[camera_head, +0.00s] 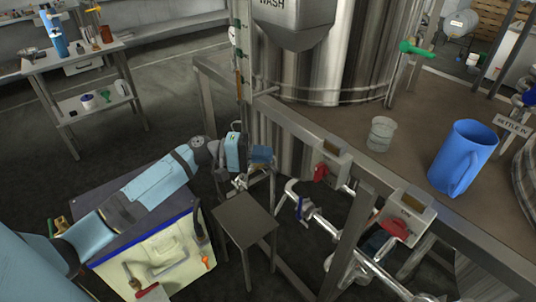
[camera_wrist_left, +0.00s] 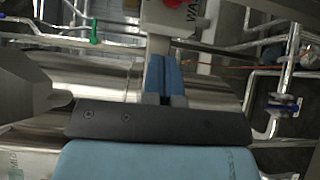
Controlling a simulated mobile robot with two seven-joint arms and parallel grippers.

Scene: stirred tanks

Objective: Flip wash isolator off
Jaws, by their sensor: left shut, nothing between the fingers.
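A grey isolator box with a red handle (camera_head: 320,172) is fixed to the platform's front rail, right of my left gripper. In the left wrist view a pale box with a red part (camera_wrist_left: 172,3) shows at the top edge, cut off. Its label starts "WA". I cannot read the handle's position for certain. My left gripper (camera_head: 262,155) is left of the isolator and apart from it. Its blue fingers (camera_wrist_left: 163,72) are shut and empty, pointing toward the labelled box in the wrist view. My right gripper is not in view.
A second box with a red handle (camera_head: 393,228) is farther right on the rail. A blue jug (camera_head: 463,158) and a clear beaker (camera_head: 381,134) stand on the platform. A small metal stand (camera_head: 245,220) is below the gripper. Pipes run under the rail.

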